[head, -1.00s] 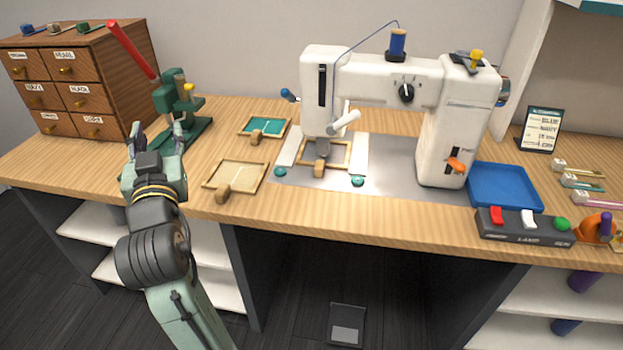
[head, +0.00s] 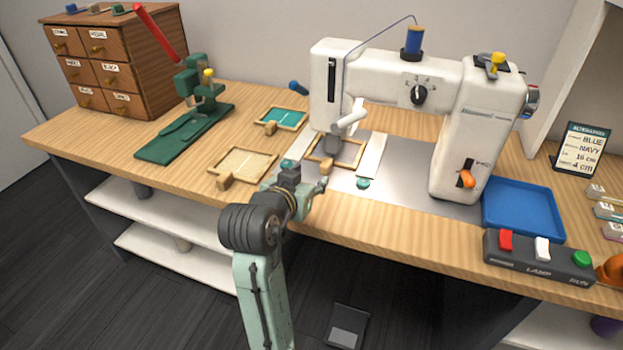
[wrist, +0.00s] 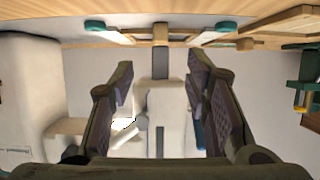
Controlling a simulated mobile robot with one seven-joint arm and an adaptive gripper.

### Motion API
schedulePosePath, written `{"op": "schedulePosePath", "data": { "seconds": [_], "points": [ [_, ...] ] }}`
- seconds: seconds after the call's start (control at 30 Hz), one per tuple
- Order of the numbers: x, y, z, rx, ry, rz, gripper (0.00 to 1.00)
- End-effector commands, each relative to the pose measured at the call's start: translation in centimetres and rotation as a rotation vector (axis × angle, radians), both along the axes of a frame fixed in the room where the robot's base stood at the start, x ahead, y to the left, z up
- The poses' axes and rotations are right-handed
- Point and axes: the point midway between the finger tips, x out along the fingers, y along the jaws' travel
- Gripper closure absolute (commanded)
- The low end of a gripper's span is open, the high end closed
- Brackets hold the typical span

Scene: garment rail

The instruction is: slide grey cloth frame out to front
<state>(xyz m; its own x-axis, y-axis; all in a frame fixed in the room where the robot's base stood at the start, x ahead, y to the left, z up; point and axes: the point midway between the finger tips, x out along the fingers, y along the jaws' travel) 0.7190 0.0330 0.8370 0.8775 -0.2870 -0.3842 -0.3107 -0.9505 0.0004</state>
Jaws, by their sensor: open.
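The grey cloth frame (head: 349,152), a wooden frame with a small wooden handle (head: 325,168) on its front edge, lies under the white sewing machine's needle area, between two pale strips. In the wrist view the handle (wrist: 160,34) shows at top centre, beyond and between the finger lines. My gripper (head: 304,182) is at the table's front edge, just in front of the frame. In the wrist view my gripper (wrist: 160,75) is open and empty, with its fingers wide apart. It appears apart from the handle.
The white sewing machine (head: 465,135) stands over the frame. Teal knobs flank the strips, the right one (head: 363,183) in clear view. A beige cloth frame (head: 243,165) and a green cloth frame (head: 282,118) lie left. A blue tray (head: 522,208) and switch box (head: 538,256) are right.

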Motion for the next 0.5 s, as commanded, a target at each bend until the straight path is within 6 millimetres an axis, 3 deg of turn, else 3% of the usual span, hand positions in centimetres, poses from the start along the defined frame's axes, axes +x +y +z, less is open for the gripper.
{"op": "schedulePosePath", "data": {
  "seconds": [0.27,0.5],
  "points": [
    [0.5,-0.1,-0.2,-0.001,0.001,0.0,0.57],
    [3.6,-1.2,-1.5,-0.001,0.002,-0.001,0.57]
  ]
}}
